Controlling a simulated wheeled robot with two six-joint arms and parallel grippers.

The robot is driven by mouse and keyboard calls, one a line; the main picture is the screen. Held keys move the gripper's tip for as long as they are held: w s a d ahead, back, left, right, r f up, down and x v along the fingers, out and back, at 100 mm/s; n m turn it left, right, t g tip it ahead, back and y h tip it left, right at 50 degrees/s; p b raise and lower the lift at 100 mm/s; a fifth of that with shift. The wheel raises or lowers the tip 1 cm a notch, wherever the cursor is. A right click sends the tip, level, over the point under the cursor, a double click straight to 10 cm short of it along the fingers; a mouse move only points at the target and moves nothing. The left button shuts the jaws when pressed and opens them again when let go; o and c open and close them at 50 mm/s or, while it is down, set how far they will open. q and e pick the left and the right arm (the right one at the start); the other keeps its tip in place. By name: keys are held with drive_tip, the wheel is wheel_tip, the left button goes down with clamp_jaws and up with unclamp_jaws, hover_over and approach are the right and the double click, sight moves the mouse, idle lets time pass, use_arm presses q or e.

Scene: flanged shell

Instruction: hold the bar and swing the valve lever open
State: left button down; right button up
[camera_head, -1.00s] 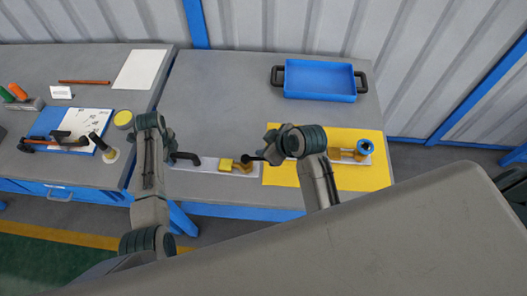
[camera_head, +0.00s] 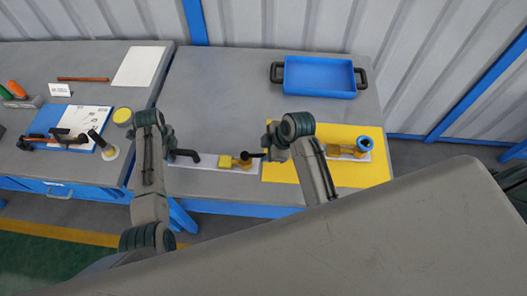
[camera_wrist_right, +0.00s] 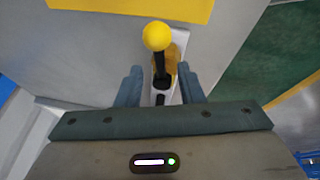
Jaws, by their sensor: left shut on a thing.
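The valve, with a brass-yellow body (camera_head: 242,164) and a black lever (camera_head: 254,155), sits on a narrow white strip (camera_head: 207,164) on the grey bench. My left gripper (camera_head: 171,153) is shut on the black bar (camera_head: 187,154) at the strip's left end; its fingers are mostly hidden by the arm. My right gripper (camera_head: 268,142) is beside the valve, low over the bench. In the right wrist view its fingers (camera_wrist_right: 160,88) stand apart on either side of the black lever (camera_wrist_right: 158,66), with a yellow ball (camera_wrist_right: 157,36) beyond them. Contact with the lever is not clear.
A yellow mat (camera_head: 370,177) on the right carries a brass fitting with a blue ring (camera_head: 364,144). A blue tray (camera_head: 319,77) with black handles stands at the back. The middle of the bench is clear. The left bench holds a blue board (camera_head: 53,118) and tools.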

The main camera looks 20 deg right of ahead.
drive_tip(key=shift+x, duration=1.35)
drive_tip(key=shift+r, duration=0.1)
clamp_jaws()
drive_tip(key=shift+s+a+m+t+h, duration=0.15)
drive_tip(key=shift+s+m+t+h, duration=0.2)
drive_tip(key=shift+m, duration=0.55)
unclamp_jaws()
drive_tip(key=v, duration=1.2)
